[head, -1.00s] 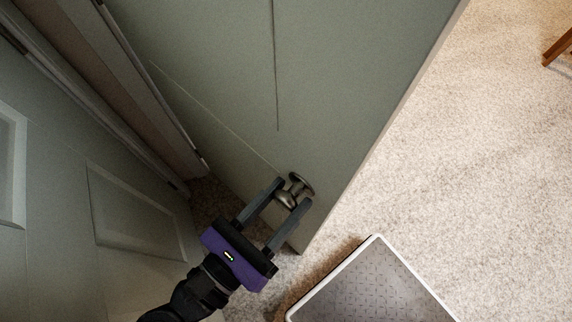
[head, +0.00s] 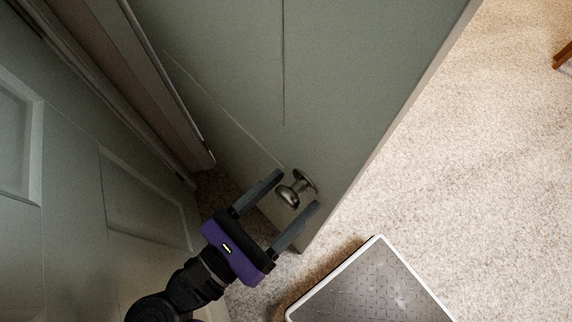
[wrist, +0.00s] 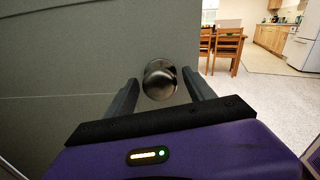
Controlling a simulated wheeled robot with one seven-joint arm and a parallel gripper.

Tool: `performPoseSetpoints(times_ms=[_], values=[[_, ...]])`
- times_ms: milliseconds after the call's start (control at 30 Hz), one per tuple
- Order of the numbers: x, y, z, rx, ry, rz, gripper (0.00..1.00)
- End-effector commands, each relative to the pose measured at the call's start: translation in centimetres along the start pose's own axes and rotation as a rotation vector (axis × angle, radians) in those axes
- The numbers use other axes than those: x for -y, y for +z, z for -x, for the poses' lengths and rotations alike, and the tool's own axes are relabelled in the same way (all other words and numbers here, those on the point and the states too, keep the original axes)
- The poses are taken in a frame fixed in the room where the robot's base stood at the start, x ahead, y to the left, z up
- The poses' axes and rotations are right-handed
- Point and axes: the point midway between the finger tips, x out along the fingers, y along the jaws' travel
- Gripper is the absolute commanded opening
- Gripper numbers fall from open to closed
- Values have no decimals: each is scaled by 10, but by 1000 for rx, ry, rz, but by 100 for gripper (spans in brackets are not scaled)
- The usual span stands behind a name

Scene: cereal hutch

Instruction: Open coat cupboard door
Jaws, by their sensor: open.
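The grey-green cupboard door (head: 340,90) stands ajar, with a gap and dark floor between it and the frame at its left. It also fills the left of the wrist view (wrist: 70,70). A round metal knob (head: 290,195) sits near the door's free edge. My gripper (head: 298,188) is open, with one finger on each side of the knob. In the wrist view the knob (wrist: 160,80) shows between the fingertips, and I see space on both sides of it. Whether a finger touches it cannot be told.
A white-rimmed grey textured object (head: 375,285) is on the carpet at the lower right. A panelled grey surface (head: 145,195) stands close at the left. Carpet (head: 460,150) is open to the right. Wooden chairs (wrist: 228,45) stand farther off.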

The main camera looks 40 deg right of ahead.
Motion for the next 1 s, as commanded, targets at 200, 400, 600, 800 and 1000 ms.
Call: performPoseSetpoints(times_ms=[200, 400, 600, 800, 1000], values=[[1, 8, 0, -1, 1, -2, 62], [7, 42, 0, -3, -1, -4, 62], [14, 87, 0, -3, -2, -2, 62], [21, 131, 0, -4, -2, -2, 62], [28, 170, 0, -3, -1, -2, 62]])
